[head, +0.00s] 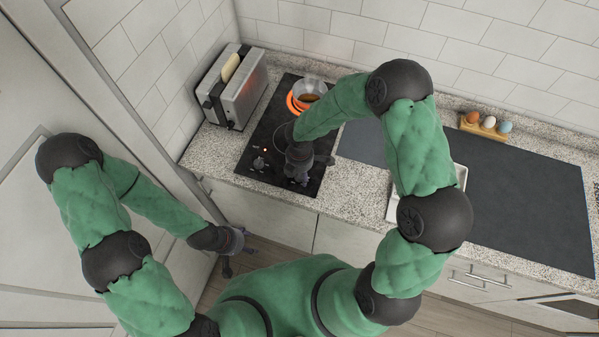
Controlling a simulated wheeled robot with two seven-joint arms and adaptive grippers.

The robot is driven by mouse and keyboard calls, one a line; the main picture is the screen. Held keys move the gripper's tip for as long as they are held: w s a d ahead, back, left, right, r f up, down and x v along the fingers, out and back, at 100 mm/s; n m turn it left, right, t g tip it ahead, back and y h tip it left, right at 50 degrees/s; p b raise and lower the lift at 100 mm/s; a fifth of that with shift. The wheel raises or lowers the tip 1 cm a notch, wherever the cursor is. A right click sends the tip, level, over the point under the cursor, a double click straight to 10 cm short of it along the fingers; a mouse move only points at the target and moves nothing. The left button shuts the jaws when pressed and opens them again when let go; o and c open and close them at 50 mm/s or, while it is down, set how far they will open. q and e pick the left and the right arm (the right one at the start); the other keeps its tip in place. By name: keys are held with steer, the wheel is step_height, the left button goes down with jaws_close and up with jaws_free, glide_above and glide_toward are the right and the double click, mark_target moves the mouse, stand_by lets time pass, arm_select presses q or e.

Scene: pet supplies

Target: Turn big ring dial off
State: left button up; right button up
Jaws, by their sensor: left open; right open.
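The black hob (256,128) is set in the counter against the back wall. A small red-orange light (265,149) shows near the hob's front. My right gripper (299,178) is open, low over the front end of the hob where the dials are. The gripper and wrist hide much of this area, so I cannot tell the dial's setting or whether a finger touches it. My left gripper (229,268) is open and empty, hanging over the floor in front of the counter.
A toaster (240,87) with bread in it stands left of the hob. A wooden holder with eggs (488,123) is at the back right. A dark grey mat (530,200) covers the right counter. A white tray (460,176) is partly behind my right arm.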

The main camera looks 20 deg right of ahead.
step_height(320, 180, up, 12)
stand_by(0.5)
steer(key=shift+f, duration=0.1)
stand_by(0.4)
